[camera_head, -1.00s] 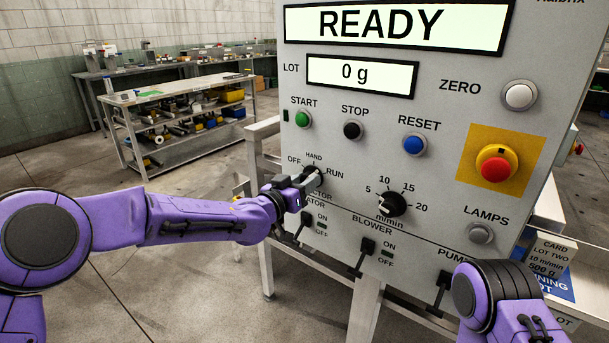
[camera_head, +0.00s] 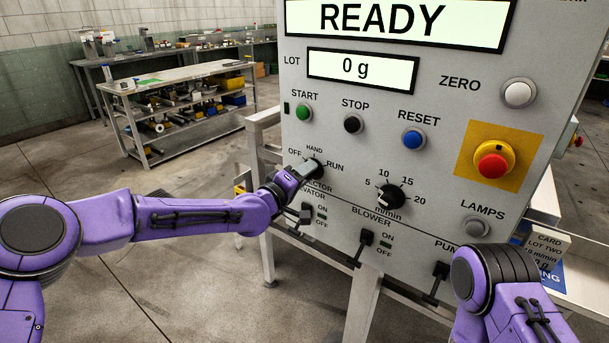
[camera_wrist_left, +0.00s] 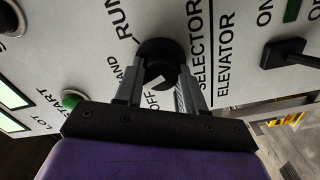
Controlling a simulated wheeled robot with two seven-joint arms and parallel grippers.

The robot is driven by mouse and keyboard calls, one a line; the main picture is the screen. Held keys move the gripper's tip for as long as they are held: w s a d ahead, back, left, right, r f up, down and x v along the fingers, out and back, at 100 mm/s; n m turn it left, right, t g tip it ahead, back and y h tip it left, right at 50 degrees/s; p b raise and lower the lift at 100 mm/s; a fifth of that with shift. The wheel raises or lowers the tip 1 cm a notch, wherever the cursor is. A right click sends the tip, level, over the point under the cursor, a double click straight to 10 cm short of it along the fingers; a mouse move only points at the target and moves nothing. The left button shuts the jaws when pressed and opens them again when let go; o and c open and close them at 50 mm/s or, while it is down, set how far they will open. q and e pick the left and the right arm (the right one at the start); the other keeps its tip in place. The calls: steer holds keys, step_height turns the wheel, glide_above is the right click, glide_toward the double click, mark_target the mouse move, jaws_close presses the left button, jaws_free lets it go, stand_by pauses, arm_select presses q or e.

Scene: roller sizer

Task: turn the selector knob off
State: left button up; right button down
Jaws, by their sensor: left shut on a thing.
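The black selector knob (camera_head: 316,167) is on the grey panel, among the labels OFF, HAND and RUN. In the left wrist view the knob (camera_wrist_left: 160,52) sits between the two grey fingers of my left gripper (camera_wrist_left: 157,85). The fingers are shut on it from both sides. A white mark on the knob faces the OFF label (camera_wrist_left: 152,101). In the head view my left gripper (camera_head: 303,172) reaches the knob from the left and partly hides it. Only a link of my right arm shows at lower right; its gripper is out of view.
START (camera_head: 304,112), STOP (camera_head: 354,123) and RESET (camera_head: 414,138) buttons sit above the knob. A speed dial (camera_head: 391,197) is to its right. Elevator (camera_head: 305,213) and blower (camera_head: 367,240) toggles stick out below. A red emergency button (camera_head: 492,166) is farther right.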

arm_select(q)
steer(key=shift+f+n+b, duration=0.15)
steer(key=shift+n+b, duration=1.65)
steer(key=shift+n, duration=2.1)
steer(key=o, duration=1)
steer(key=shift+o, duration=0.2)
steer(key=shift+a, duration=0.1)
steer(key=b+v, duration=0.2)
steer(key=v, duration=0.8)
steer(key=shift+s+a, duration=0.15)
steer(key=shift+s, duration=0.05)
